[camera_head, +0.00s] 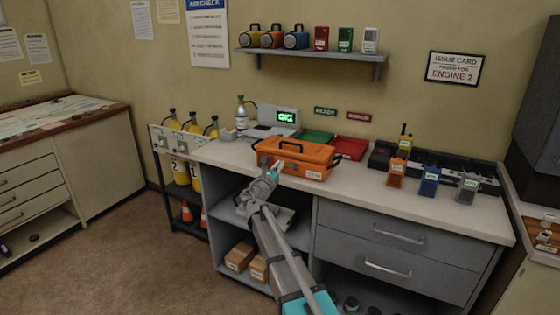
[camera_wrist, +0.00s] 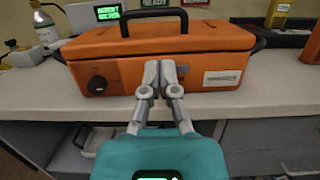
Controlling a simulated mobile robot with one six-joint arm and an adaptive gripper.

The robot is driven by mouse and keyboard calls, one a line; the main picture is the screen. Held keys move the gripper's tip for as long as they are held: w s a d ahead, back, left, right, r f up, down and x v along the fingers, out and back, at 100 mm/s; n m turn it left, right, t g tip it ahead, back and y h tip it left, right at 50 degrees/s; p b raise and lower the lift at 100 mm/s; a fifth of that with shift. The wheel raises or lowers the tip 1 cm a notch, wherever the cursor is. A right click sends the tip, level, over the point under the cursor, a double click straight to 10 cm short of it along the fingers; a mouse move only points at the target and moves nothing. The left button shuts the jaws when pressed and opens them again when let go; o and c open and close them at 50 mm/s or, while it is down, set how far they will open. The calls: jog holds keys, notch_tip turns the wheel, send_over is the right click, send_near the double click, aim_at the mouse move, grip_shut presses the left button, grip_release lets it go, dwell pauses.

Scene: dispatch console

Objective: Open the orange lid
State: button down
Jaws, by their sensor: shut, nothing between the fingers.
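The orange case (camera_head: 297,160) stands on the counter, its orange lid (camera_head: 291,149) closed with a black carry handle on top. In the wrist view the lid (camera_wrist: 205,38) fills the upper middle, above the case's front face (camera_wrist: 215,76), which bears a round black knob (camera_wrist: 97,84) and a white label. My gripper (camera_head: 272,168) is at the front of the case. In the wrist view my gripper (camera_wrist: 160,68) is shut and empty, its fingertips in front of the case's front face, below the lid edge. I cannot tell whether the fingertips touch the case.
A green folder (camera_head: 311,136) and a red folder (camera_head: 349,146) lie behind the case. Handheld radios (camera_head: 429,182) stand right. Some counter to the case's right is clear.

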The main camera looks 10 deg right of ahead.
aim_at(296, 144)
jog(key=shift+p+x, duration=0.9)
jog(key=shift+x, duration=3.9)
